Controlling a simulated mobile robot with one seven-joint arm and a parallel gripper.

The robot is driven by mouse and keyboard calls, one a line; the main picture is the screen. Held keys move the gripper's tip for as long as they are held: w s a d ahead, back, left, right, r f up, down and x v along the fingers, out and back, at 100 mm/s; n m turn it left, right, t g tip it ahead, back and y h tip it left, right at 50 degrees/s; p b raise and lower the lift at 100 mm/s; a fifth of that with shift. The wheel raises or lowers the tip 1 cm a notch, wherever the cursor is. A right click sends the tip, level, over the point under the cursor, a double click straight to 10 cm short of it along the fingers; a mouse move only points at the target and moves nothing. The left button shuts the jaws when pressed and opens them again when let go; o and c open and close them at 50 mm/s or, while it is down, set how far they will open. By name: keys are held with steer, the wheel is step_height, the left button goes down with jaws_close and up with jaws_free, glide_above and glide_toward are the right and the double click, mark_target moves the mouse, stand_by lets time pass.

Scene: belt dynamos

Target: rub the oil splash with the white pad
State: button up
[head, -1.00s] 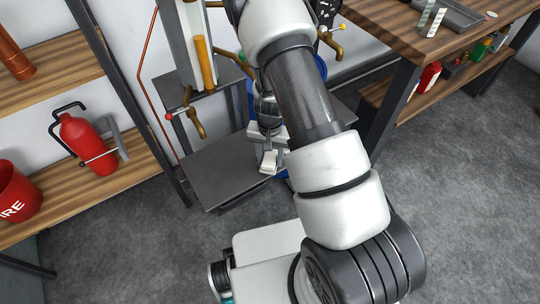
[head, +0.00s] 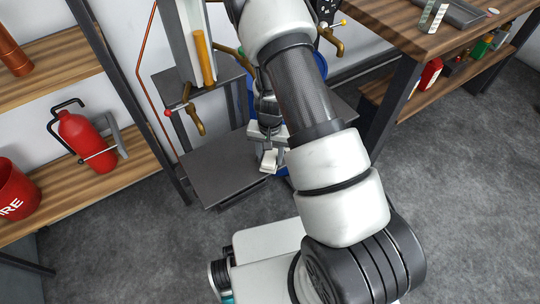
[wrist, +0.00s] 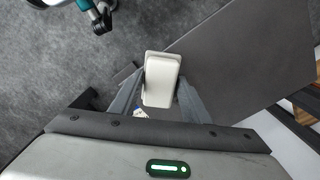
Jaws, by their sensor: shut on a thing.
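The white pad (wrist: 162,72) is a small rounded block held between the two fingers of my gripper (wrist: 161,92) in the wrist view. In the head view the pad (head: 269,162) shows small below my gripper (head: 267,148), at the right edge of a dark grey plate (head: 218,172). The plate also fills the upper right of the wrist view (wrist: 245,50). I cannot make out the oil splash in either view. My arm hides much of the area behind and to the right of the gripper.
A wooden shelf at left holds a red extinguisher (head: 85,140) and a red bucket (head: 15,190). Brass taps (head: 195,118) and pipes stand behind the plate. A wooden workbench (head: 400,25) is at upper right. Grey floor (head: 450,190) is open at right.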

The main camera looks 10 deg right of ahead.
steer(key=shift+f+b, duration=0.6)
steer(key=shift+f, duration=0.2)
